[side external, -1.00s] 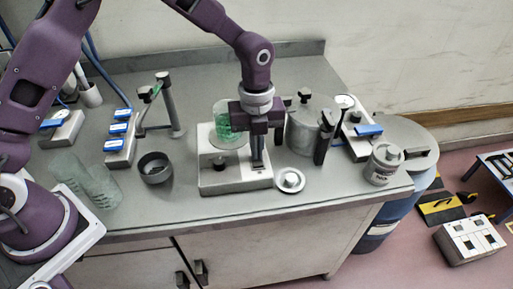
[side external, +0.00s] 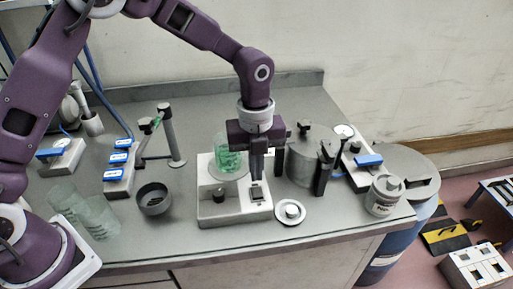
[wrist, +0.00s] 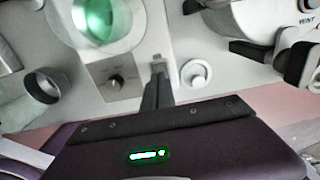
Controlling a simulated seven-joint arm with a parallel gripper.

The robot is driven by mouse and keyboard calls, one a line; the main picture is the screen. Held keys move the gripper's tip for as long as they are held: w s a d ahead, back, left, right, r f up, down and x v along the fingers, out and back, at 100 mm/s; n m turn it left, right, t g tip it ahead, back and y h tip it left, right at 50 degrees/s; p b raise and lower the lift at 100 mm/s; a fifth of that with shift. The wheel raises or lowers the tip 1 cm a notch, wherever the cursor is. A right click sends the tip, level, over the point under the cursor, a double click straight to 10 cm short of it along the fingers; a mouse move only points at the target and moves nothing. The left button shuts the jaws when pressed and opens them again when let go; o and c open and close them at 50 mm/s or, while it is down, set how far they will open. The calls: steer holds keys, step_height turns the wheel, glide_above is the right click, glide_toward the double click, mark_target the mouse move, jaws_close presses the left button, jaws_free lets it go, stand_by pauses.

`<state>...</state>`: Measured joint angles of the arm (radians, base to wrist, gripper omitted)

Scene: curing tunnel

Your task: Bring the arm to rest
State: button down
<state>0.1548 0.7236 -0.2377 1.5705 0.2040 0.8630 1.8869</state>
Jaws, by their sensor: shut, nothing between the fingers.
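My gripper (side external: 257,178) is shut and empty. It points down just above the front right of a pale bench device (side external: 235,213), over a small dark switch (side external: 256,193).
A white lid (side external: 291,211) lies right of the device. A grey lidded chamber (side external: 305,165) and a white jar (side external: 384,196) stand farther right. A dark cup (side external: 154,199) and clear beakers (side external: 98,215) are left. Open air lies above the bench.

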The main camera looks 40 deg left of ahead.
step_height(320, 180, up, 14)
steer(key=s+a+n, duration=0.3)
steer(key=s+a+r+n+t, duration=0.3)
steer(key=s+a+r+n, duration=0.25)
steer(key=s+n, duration=0.35)
steer(key=s+a+f+n+t, duration=0.1)
steer(key=s+a+n, duration=0.1)
steer(key=s+n, duration=0.5)
steer(key=s+a+n+t, duration=0.1)
steer(key=s+a+n, duration=0.1)
steer(key=s+n, duration=0.4)
steer(key=shift+s+f+n, duration=0.4)
steer(key=shift+n, duration=0.6)
steer(key=shift+a, duration=0.1)
